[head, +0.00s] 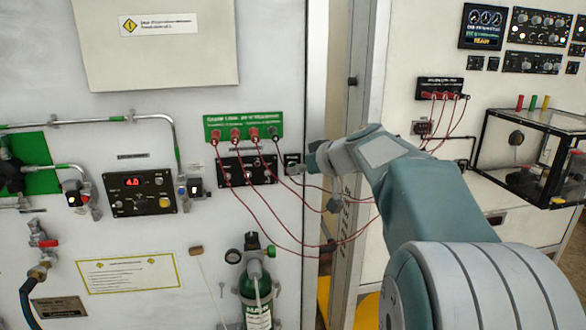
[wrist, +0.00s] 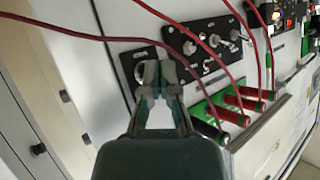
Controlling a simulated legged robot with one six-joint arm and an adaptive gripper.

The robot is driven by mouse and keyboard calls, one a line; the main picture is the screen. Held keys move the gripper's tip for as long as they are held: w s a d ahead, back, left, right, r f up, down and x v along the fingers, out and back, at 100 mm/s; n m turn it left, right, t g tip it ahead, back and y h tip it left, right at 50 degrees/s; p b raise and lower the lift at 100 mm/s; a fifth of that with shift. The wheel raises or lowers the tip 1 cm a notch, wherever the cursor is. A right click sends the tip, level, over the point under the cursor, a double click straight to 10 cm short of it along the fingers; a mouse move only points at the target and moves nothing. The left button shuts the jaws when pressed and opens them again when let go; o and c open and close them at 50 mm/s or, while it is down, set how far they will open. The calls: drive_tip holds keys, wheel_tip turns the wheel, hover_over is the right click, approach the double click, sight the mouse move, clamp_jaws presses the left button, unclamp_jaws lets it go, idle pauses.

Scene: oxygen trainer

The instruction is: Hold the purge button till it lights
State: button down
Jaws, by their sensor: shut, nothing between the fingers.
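A small black panel (head: 292,159) is on the white wall panel, right of the switch panel; it also shows in the wrist view (wrist: 140,62). A round metal button (wrist: 140,73) is on it, partly covered by my fingertips; I cannot read its label, so I cannot tell if it is the purge button. No lit glow shows there. My gripper (head: 300,171) is at this small panel, fingers shut and empty. In the wrist view its fingertips (wrist: 158,74) overlap the button; I cannot tell whether they touch it.
A black switch panel (head: 247,171) sits beside it, under a green jack strip (head: 243,127). Red cables (head: 270,210) hang close around my gripper. A panel with a red readout (head: 140,192) is left. A green cylinder (head: 257,290) stands below. A door frame (head: 340,120) is right.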

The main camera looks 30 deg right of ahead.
drive_tip(key=shift+w+d, duration=0.1)
drive_tip(key=shift+w, duration=0.3)
idle(0.3)
drive_tip(key=shift+s, duration=0.15)
idle(0.9)
drive_tip(key=shift+s+a, duration=0.25)
drive_tip(key=shift+s, duration=0.4)
drive_tip(key=s, duration=0.2)
drive_tip(key=s+a, duration=0.1)
drive_tip(key=s, duration=0.1)
drive_tip(key=shift+s+a, duration=0.2)
drive_tip(key=shift+s, duration=0.2)
